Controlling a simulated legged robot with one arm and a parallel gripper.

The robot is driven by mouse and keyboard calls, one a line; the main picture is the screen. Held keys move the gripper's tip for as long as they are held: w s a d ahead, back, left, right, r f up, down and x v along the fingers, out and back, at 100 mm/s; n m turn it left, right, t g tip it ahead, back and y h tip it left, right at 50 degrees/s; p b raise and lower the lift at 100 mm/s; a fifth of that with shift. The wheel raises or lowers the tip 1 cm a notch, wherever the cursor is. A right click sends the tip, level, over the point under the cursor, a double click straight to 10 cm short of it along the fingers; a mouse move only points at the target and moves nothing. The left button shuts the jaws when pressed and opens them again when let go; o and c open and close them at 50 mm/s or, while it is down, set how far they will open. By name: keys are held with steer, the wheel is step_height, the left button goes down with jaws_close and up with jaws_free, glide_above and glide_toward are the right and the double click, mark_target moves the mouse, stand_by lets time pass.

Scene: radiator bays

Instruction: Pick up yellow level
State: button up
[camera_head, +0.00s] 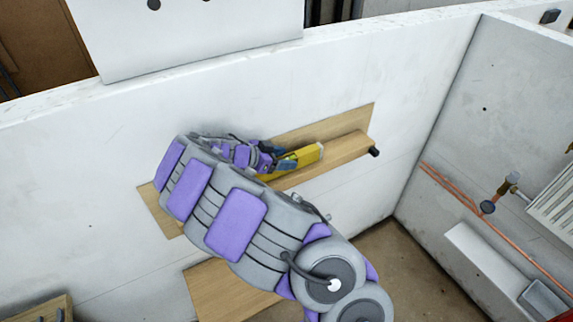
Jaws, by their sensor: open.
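The yellow level (308,154) lies on a wooden wall shelf (345,148), with its right end showing. Its left part is hidden behind my gripper and arm. My gripper (288,162) is at the level, over its visible left portion, and is small and partly hidden by my own arm. The jaws are open. I cannot tell whether the fingers touch the level or stand around it.
The white wall (420,70) stands right behind the shelf. A dark knob (374,151) sticks out at the shelf's right end. Copper pipes (465,205) and a radiator (555,205) are on the right wall. A lower wooden surface (225,292) is below.

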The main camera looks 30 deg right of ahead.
steer(key=shift+c, duration=0.3)
jaws_close()
steer(key=shift+r, duration=0.1)
